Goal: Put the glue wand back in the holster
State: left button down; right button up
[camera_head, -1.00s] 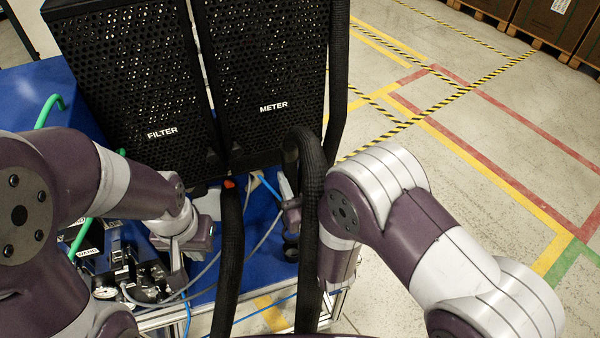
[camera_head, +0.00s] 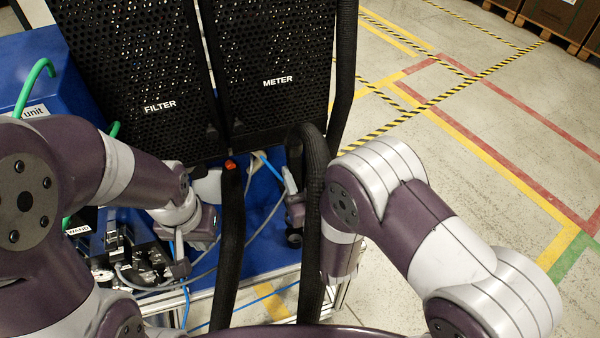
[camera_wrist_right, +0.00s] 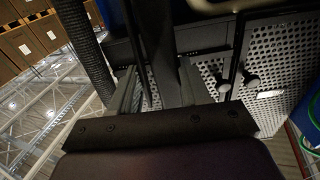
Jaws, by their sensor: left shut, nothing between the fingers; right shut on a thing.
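My right gripper (camera_wrist_right: 158,90) is shut on a dark bar-like thing (camera_wrist_right: 160,40), seen between its two grey fingers in the right wrist view. I take this to be the glue wand, though its full shape is not visible. My left gripper (camera_head: 181,262) is shut and empty, pointing down over the black equipment. I cannot make out the holster clearly.
Perforated black panels marked FILTER (camera_head: 140,75) and METER (camera_head: 270,65) stand behind. Black hoses (camera_head: 231,245) and blue and grey cables run close to both grippers. Black equipment with a gauge (camera_head: 103,275) sits on the blue bench at left. Floor at right is open.

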jog(key=shift+a, duration=0.1)
jog(key=shift+f+b, duration=3.45)
jog(key=shift+f, duration=0.15)
jog(key=o, duration=0.9)
jog(key=shift+c, duration=0.5)
